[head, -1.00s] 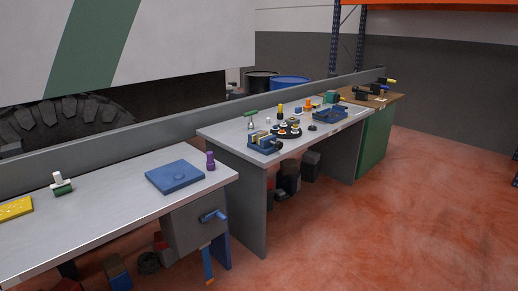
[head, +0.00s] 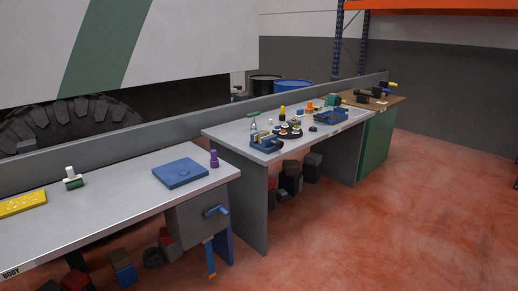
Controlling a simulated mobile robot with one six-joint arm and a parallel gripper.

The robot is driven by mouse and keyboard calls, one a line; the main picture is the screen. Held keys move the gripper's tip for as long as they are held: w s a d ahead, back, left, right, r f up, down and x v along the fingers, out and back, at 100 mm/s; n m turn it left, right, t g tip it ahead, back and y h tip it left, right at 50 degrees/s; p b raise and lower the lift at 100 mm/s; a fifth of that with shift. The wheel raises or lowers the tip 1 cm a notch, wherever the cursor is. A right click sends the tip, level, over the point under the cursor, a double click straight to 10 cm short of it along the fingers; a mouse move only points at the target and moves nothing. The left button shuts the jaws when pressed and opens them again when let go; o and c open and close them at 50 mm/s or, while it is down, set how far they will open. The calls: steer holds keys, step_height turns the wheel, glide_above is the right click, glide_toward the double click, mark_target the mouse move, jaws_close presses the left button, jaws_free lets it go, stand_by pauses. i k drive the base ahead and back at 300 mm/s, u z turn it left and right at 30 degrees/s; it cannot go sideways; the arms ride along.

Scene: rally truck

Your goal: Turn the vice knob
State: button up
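A small blue vice-like device (head: 267,143) sits at the near left corner of the middle grey bench in the head view. It is too small in the picture to make out a knob for certain. A dark vice-like piece (head: 362,96) stands on the far wooden-topped bench, also too small to tell its parts. A blue crank handle (head: 216,211) sticks out from the end of the near bench. My gripper is not in view.
The near bench (head: 110,200) holds a yellow plate (head: 22,203), a green-and-white piece (head: 73,179), a blue plate (head: 180,173) and a purple piece (head: 214,158). Several boxes lie beneath the benches. The red floor (head: 380,230) at right is clear.

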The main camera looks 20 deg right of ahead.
mark_target(280, 145)
steer(key=u, duration=0.15)
steer(key=i, duration=1)
steer(key=u, duration=0.15)
steer(key=k, duration=0.9)
steer(key=z, duration=0.15)
steer(key=i, duration=0.35)
